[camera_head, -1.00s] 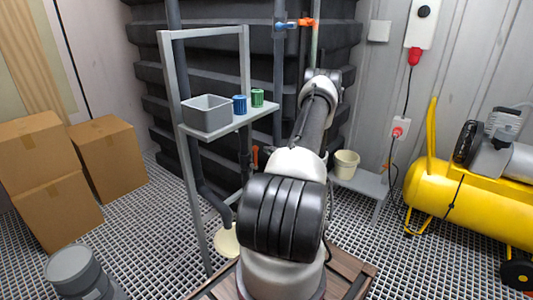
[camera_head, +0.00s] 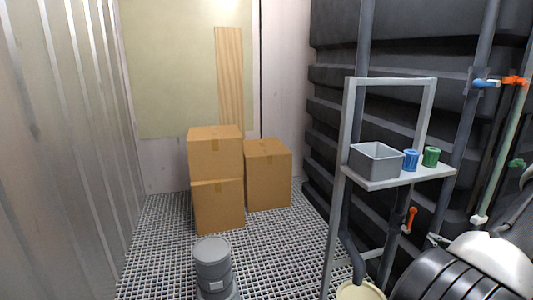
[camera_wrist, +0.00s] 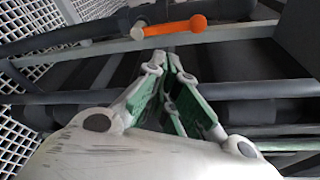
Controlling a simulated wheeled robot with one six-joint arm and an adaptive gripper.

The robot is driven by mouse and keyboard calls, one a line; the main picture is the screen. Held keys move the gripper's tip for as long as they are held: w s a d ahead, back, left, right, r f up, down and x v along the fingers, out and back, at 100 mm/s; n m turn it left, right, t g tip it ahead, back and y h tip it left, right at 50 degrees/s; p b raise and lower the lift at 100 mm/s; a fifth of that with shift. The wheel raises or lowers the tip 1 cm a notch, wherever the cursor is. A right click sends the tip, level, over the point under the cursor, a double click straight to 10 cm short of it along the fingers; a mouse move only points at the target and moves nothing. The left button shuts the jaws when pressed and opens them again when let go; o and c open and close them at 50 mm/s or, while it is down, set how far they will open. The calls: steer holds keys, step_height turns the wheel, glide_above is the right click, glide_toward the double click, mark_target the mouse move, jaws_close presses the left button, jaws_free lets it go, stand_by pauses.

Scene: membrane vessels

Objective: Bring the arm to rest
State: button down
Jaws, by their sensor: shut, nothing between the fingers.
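My gripper (camera_wrist: 168,62) shows in the wrist view with its green-padded fingers converging at the tips, shut and empty. Just beyond its tips run a grey bar (camera_wrist: 225,32) and a dark pipe with an orange-ended valve handle (camera_wrist: 197,23). I cannot tell whether the tips touch the bar. In the head view my arm is at the lower right, mostly cut off by the frame edge.
A grey rack (camera_head: 347,120) holds a grey bin (camera_head: 377,160), a blue cup (camera_head: 410,160) and a green cup (camera_head: 431,157). Pipes with blue and orange valves stand at right. Cardboard boxes (camera_head: 217,190) and a grey canister (camera_head: 213,262) stand on the grating floor (camera_head: 165,235).

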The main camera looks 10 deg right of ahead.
steer(key=s+a+r+n+g+y, duration=0.25)
steer(key=s+a+y, duration=0.2)
steer(key=a, duration=0.45)
steer(key=s+a+r+n+g+y, duration=0.1)
steer(key=s+a+r+g+y, duration=0.15)
steer(key=a+y, duration=0.45)
steer(key=s+a+r+n+g+h, duration=0.3)
steer(key=s+a+r+n+g, duration=0.15)
steer(key=r, duration=0.25)
steer(key=s+a+r+n+g+h, duration=0.25)
steer(key=s+a+r+n, duration=0.2)
steer(key=r, duration=0.35)
steer(key=s+a+r+n+g+h, duration=0.2)
steer(key=s+a+r+n+g, duration=0.1)
steer(key=a+r+n+g, duration=0.3)
steer(key=a+r+n+t+h, duration=0.2)
steer(key=a+r+n+t, duration=0.4)
steer(key=r, duration=0.5)
steer(key=shift+s+a, duration=0.15)
steer(key=shift+a, duration=0.45)
